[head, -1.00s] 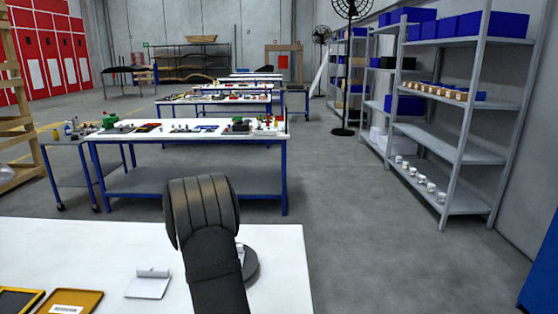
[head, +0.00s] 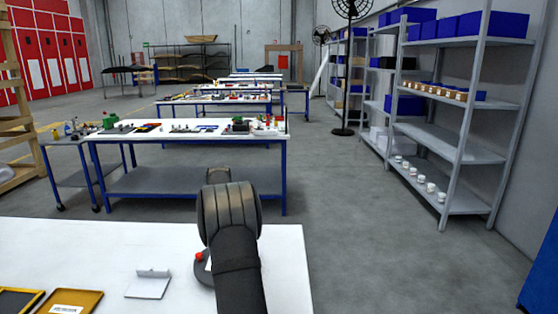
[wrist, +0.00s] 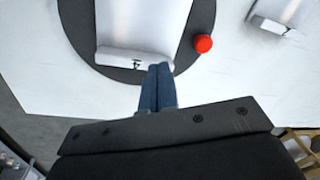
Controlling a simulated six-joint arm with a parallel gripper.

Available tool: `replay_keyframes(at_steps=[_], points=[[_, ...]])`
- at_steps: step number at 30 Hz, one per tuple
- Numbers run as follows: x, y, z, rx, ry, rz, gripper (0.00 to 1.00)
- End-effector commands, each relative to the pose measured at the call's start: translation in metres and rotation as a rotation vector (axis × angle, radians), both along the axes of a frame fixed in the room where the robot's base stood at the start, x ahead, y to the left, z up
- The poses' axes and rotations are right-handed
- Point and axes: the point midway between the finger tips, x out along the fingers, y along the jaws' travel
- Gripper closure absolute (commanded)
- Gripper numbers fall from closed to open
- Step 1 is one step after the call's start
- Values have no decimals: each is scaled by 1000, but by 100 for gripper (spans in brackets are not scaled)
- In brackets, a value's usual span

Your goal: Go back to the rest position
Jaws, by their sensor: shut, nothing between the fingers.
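In the wrist view, the two blue fingers of my gripper (wrist: 158,70) are pressed together and empty. They show over the near edge of a dark round disc (wrist: 90,58), by a white piece (wrist: 140,28) marked with a 4 that lies on the disc. I cannot tell whether the fingertips touch the piece. A red round knob (wrist: 203,43) sits at the disc's right edge. In the head view, my dark arm stands over the white table (head: 80,245) and hides much of the disc (head: 205,272). The fingers do not show there.
Another white piece (head: 149,284) lies on the table left of the disc. Yellow-edged trays (head: 78,302) lie at the table's front left. A workbench (head: 190,130) with parts stands beyond, and shelves (head: 450,150) stand at right. The table between disc and far edge looks clear.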

Motion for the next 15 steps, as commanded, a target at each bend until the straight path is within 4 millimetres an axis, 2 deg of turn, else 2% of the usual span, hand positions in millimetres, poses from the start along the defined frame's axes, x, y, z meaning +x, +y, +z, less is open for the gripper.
replay_keyframes(at_steps=[6, 15], points=[[2, -2, 3, 57, 26, 80, 100], [2, -1, 4, 76, 31, 107, 100]])
